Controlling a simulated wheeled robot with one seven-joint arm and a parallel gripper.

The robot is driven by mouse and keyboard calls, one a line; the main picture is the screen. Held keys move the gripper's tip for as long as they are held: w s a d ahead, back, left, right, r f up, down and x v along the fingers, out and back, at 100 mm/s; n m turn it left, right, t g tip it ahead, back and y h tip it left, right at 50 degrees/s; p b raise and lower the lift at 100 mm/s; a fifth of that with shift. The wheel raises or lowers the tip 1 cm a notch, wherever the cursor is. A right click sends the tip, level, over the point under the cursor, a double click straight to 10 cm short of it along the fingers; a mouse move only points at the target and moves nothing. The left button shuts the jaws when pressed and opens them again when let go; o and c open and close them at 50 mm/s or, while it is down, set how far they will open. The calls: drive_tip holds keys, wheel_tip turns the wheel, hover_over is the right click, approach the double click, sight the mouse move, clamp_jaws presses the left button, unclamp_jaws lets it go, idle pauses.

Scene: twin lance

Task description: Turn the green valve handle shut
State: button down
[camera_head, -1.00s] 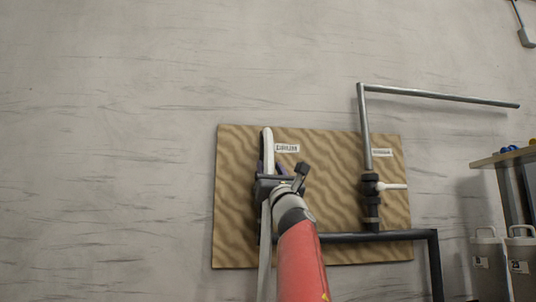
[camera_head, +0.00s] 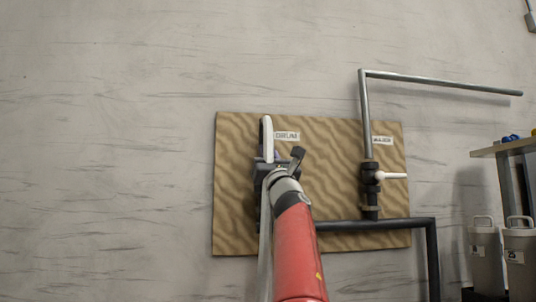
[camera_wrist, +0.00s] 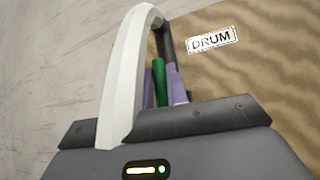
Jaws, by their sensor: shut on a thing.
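The green valve handle (camera_wrist: 159,82) shows in the wrist view as a narrow green bar between two purple fingertips. My gripper (camera_wrist: 162,92) is shut on it. In the head view my gripper (camera_head: 272,158) is at the left part of the wall board, and its body hides the green handle and most of the valve there. The handle's full angle to its pipe cannot be told. A white label reading DRUM (camera_wrist: 212,40) is on the board beside the handle in the wrist view.
The wavy-grained board (camera_head: 330,190) carries a second valve (camera_head: 370,183) at right with a white handle (camera_head: 392,176) pointing right. Grey pipe (camera_head: 364,115) rises above it; dark pipe (camera_head: 385,225) runs below. Lidded bins (camera_head: 485,255) and a shelf (camera_head: 505,148) stand far right.

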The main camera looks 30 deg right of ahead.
drive_tip(key=shift+s+d+f+m+h+b, duration=0.15)
drive_tip(key=shift+m+h+b, duration=0.25)
drive_tip(key=shift+m+h, duration=0.3)
drive_tip(key=shift+s+d+f+m+g+h+p, duration=0.3)
drive_tip(key=shift+d+f+m+g+h, duration=0.35)
drive_tip(key=shift+m+g+h, duration=2.7)
drive_tip(key=shift+s+d+f+m+g+h+p, duration=0.35)
drive_tip(key=shift+d+m+g+h, duration=0.4)
drive_tip(key=shift+m+g, duration=3)
drive_tip(key=shift+s+d+f+m+g+h+p, duration=0.45)
drive_tip(key=shift+m+g+h, duration=1.35)
drive_tip(key=shift+m, duration=3.7)
drive_tip(key=shift+w+d+f+t+h, duration=0.2)
drive_tip(key=shift+f+t+h, duration=0.05)
drive_tip(key=shift+t+h, duration=0.05)
drive_tip(key=c, duration=1.4)
unclamp_jaws()
